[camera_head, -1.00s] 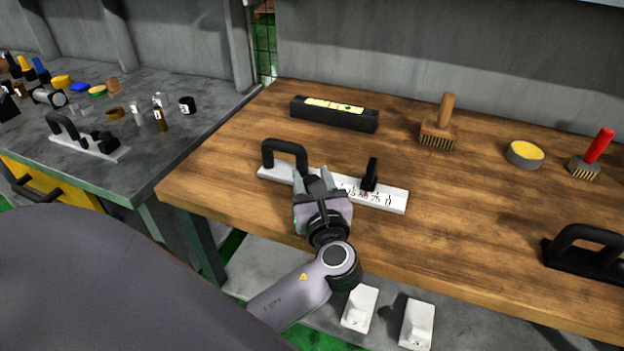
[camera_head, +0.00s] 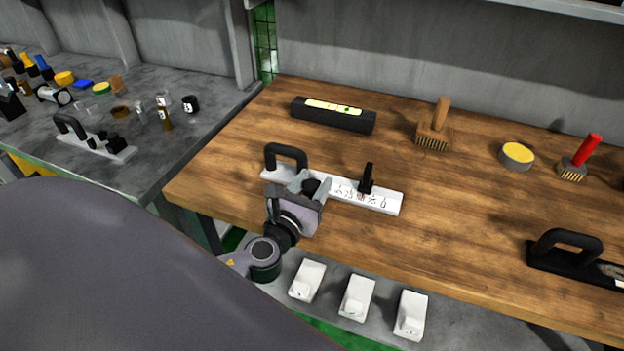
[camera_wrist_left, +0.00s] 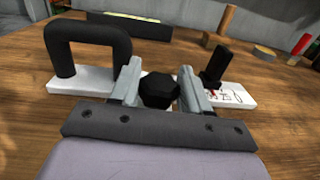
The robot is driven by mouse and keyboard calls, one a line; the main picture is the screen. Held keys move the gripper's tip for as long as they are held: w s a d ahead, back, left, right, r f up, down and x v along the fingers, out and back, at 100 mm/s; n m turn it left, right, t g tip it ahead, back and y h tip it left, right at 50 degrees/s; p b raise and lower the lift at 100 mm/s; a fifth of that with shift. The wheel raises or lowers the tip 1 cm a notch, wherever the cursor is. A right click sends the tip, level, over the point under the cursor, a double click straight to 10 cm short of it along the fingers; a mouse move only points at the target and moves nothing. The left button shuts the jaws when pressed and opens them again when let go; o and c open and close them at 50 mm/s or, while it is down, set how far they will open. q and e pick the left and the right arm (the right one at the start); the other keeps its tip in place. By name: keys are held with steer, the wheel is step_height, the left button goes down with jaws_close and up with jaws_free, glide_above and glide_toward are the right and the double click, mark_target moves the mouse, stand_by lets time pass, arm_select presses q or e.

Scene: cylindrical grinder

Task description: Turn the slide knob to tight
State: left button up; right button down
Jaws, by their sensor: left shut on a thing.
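The slide knob (camera_wrist_left: 159,91) is a black faceted knob on a white plate (camera_head: 391,201) on the wooden bench. The plate also carries a black arched handle (camera_head: 287,152) at its left and an upright black lever (camera_head: 367,178) over printed marks at its right. My left gripper (camera_head: 310,183) is at the knob, with one finger on each side of it. In the left wrist view the gripper (camera_wrist_left: 158,88) is shut on the knob. Any tight marking by the knob is not visible. My right gripper is not in view.
A black level (camera_head: 333,114), a brush (camera_head: 434,132), a yellow-topped tin (camera_head: 516,156) and a red-handled brush (camera_head: 579,160) lie farther back. Another black-handled tool (camera_head: 565,250) is at the right. White blocks (camera_head: 357,298) sit below the bench edge. Bare wood lies right of the plate.

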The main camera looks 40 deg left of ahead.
arm_select(q)
steer(key=shift+f+m+h+b, duration=0.15)
steer(key=shift+m+h+b, duration=0.15)
steer(key=shift+m+h, duration=0.4)
steer(key=m+h+b, duration=0.2)
steer(key=h+b, duration=0.1)
steer(key=m+g+h+b, duration=0.1)
steer(key=m+h+b, duration=0.1)
steer(key=h+b, duration=0.1)
steer(key=m+h+b, duration=0.1)
steer(key=h+b, duration=0.2)
steer(key=b, duration=0.2)
steer(key=shift+f+m+g+h, duration=0.3)
steer(key=shift+m, duration=0.1)
steer(key=m+g+h+b, duration=0.1)
steer(key=h+b, duration=0.1)
steer(key=b, duration=0.2)
steer(key=m+h+b, duration=0.1)
steer(key=b, duration=0.1)
steer(key=g+b, duration=0.1)
steer(key=b, duration=0.1)
steer(key=shift+r+m+h, duration=0.25)
steer(key=shift+m+h, duration=0.15)
steer(key=shift+r+m+g+h+b, duration=0.2)
steer(key=shift+m+g+h+b, duration=0.1)
steer(key=shift+g+b, duration=0.3)
steer(key=o, duration=1)
steer(key=shift+c, duration=0.2)
